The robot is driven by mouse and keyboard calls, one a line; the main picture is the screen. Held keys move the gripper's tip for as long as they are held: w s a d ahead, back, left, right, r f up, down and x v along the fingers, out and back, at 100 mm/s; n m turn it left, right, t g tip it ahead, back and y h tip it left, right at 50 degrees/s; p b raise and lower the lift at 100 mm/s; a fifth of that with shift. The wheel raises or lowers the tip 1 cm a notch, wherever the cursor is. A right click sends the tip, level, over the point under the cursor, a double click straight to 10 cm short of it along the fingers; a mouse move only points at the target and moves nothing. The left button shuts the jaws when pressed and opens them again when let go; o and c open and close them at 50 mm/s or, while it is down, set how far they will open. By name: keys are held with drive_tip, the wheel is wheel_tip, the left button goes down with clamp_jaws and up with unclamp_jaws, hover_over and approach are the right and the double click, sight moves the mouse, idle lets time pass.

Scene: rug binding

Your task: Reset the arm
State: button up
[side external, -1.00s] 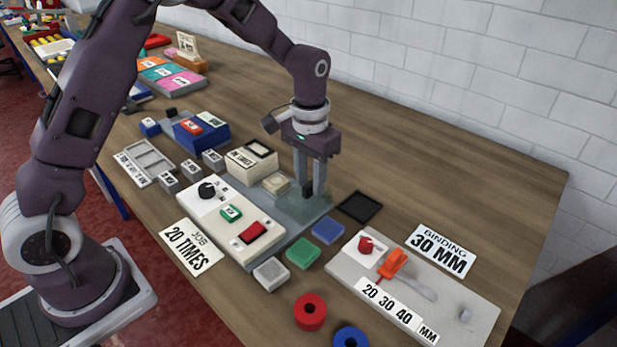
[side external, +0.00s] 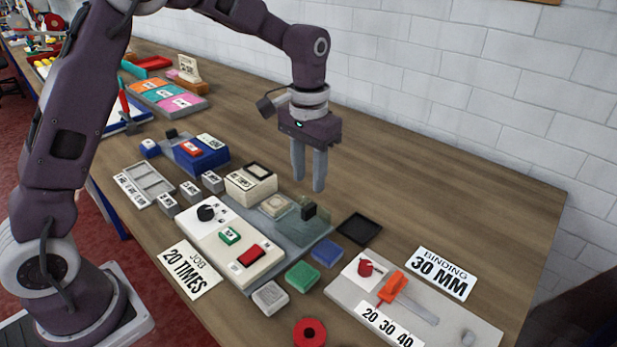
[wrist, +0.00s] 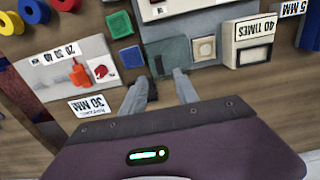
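My gripper (side external: 310,180) hangs in the air above the table, behind the grey plate (side external: 318,244) of the machine with the white control panel (side external: 205,237). Its two fingers are apart with nothing between them. My arm is raised and bent over the table.
A white board with an orange slider (side external: 395,287) and a black tray (side external: 359,228) lie at the right. Green (side external: 302,277) and blue (side external: 326,252) blocks sit beside the machine. A boxed unit (side external: 250,182) stands left of my gripper.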

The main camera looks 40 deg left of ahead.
drive_tip(key=s+r+t, duration=0.2)
drive_tip(key=s+r, duration=0.5)
drive_tip(key=r, duration=0.2)
drive_tip(key=s+a+r+t, duration=0.1)
drive_tip(key=s+t, duration=0.2)
drive_tip(key=s, duration=1.7)
drive_tip(key=shift+s+a+r+t, duration=0.2)
drive_tip(key=shift+a+r+t, duration=0.1)
drive_tip(key=shift+a, duration=0.05)
